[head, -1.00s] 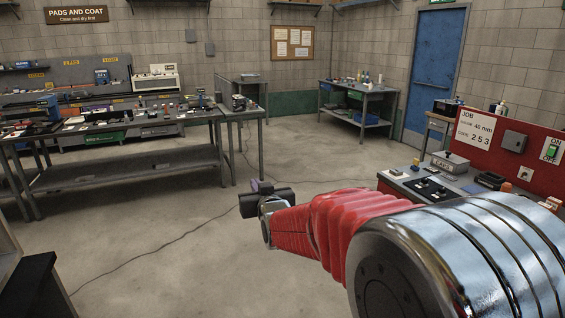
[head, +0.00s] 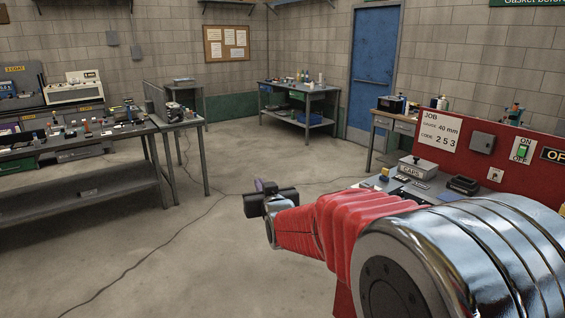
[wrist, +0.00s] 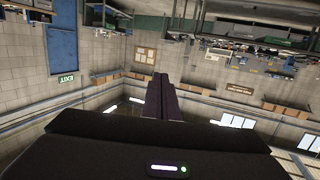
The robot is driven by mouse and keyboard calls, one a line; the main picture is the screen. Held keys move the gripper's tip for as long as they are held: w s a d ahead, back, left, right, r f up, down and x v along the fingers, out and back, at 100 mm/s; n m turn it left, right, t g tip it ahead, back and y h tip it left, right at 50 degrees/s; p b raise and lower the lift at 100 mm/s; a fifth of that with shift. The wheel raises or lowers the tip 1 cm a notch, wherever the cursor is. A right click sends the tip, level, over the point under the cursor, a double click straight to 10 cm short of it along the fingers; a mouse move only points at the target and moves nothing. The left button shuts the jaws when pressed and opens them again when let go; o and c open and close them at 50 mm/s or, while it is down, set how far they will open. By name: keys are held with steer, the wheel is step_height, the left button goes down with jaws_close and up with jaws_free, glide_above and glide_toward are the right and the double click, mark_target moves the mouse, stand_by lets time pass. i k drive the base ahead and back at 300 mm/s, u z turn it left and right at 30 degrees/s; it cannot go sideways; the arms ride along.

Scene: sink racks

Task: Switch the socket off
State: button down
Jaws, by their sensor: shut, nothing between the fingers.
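A white socket (head: 495,174) is on the red panel (head: 462,160) at the right of the head view. A green switch (head: 523,152) marked ON and OFF sits above and to the right of it. Its position is too small to tell. My gripper (head: 260,185) is in mid-air over the floor, left of the panel and well apart from it. Its fingers are shut and empty; in the wrist view the dark fingers (wrist: 163,95) lie together. The socket and switch do not show in the wrist view.
A bench with a grey caps box (head: 416,169) stands before the red panel. A long workbench (head: 80,152) is at left, another bench (head: 300,88) at the back. A blue door (head: 374,65) is in the far wall. The middle floor is clear except for a thin cable (head: 150,250).

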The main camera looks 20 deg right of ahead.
mark_target(523, 149)
steer(key=z, duration=0.2)
steer(key=i, duration=0.65)
steer(key=z, duration=0.7)
steer(key=i, duration=0.55)
steer(key=z, duration=0.95)
steer(key=i, duration=0.7)
steer(key=z, duration=0.45)
